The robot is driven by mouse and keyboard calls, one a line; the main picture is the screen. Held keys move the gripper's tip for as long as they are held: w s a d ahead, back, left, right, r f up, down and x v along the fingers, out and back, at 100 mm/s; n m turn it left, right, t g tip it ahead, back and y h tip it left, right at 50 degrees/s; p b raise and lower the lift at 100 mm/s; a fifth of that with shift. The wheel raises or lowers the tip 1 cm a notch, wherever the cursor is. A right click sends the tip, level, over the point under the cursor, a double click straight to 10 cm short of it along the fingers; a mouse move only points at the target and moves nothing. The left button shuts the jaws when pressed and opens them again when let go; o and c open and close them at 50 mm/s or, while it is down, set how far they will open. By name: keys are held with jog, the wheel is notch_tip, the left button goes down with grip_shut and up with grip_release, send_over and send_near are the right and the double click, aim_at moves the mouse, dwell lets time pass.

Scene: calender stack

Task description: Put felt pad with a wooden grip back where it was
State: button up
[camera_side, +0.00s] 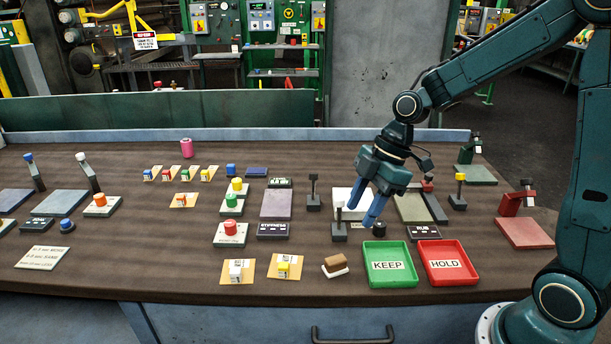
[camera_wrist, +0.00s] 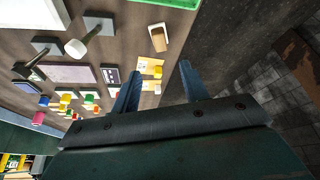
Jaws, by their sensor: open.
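The felt pad with a wooden grip (camera_side: 335,266) lies on the bench near its front edge, left of the green KEEP tray. It has a white base and a brown block on top. In the wrist view the pad (camera_wrist: 158,38) shows near the top, beyond my fingertips. My gripper (camera_side: 362,213) is open and empty, with blue fingers pointing down, above the bench behind the KEEP tray and right of the pad. The gripper (camera_wrist: 160,70) also shows in the wrist view with its fingers apart.
The green KEEP tray (camera_side: 366,284) and red HOLD tray (camera_side: 425,282) stand at the front. Dark posts (camera_side: 339,228) and a black knob (camera_side: 379,229) stand near my fingers. Two tan cards with cubes (camera_side: 285,277) lie left of the pad.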

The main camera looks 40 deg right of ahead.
jog(key=s+r+m+t+h, duration=0.2)
jog(key=s+r+m, duration=0.3)
jog(key=s, duration=0.3)
jog(key=s+d+r+m+t+h, duration=0.1)
jog(key=s+r+m+h, duration=0.1)
jog(key=s+r+m, duration=0.4)
jog(key=s+m, duration=0.2)
jog(key=s, duration=0.1)
jog(key=shift+d+r+t, duration=0.2)
jog(key=shift+t, duration=0.2)
